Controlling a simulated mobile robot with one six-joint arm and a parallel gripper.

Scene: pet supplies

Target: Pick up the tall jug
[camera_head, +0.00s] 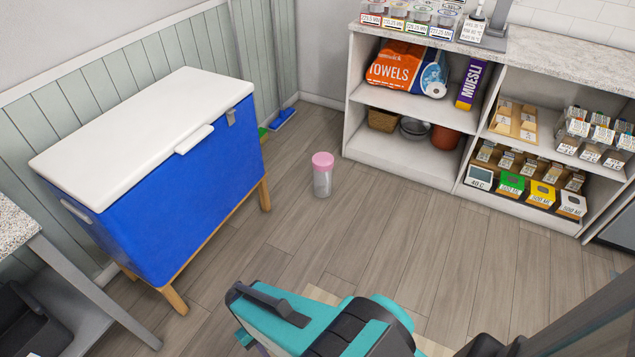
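A tall clear jug (322,182) with a pink lid stands upright on the wooden floor in the camera_head view, between the blue cooler and the shelf unit. Nothing touches it. My teal and black arm shows at the bottom of the view, nearer than the jug and well apart from it. The end of my arm (268,312) is seen from above and behind. Its fingertips cannot be made out, so I cannot tell whether my gripper is open or shut.
A blue cooler (170,200) with a white lid stands on wooden legs at left. A white shelf unit (420,165) with goods is at back right. A grey table (85,285) is at lower left. The floor (390,235) around the jug is clear.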

